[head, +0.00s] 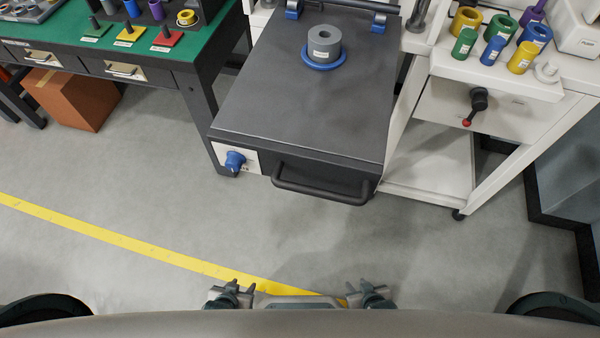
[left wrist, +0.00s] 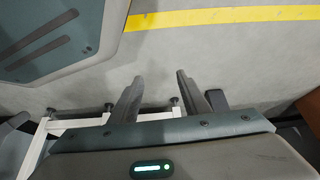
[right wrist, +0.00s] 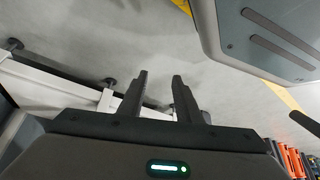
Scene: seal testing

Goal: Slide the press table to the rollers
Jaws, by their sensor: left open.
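The press table (head: 270,85) is a dark grey slab pulled out toward me in the head view. It has a black bar handle (head: 322,190) and a blue knob (head: 235,161) on its front. A grey cylinder (head: 324,42) with a hole stands on it, with a blue ring (head: 325,67) around its base. A bar with blue ends (head: 378,22), perhaps the rollers, lies at the slab's far edge. My left gripper (head: 232,286) and right gripper (head: 369,288) are low, near my body, well short of the handle. Both are open and empty in their wrist views (left wrist: 160,77) (right wrist: 161,76).
A green-topped bench (head: 190,55) with coloured parts stands at left, a cardboard box (head: 75,98) under it. A white stand (head: 430,185) at right carries coloured cylinders and a red-tipped lever (head: 478,100). The floor between me and the table is clear, crossed by a yellow line (head: 120,239).

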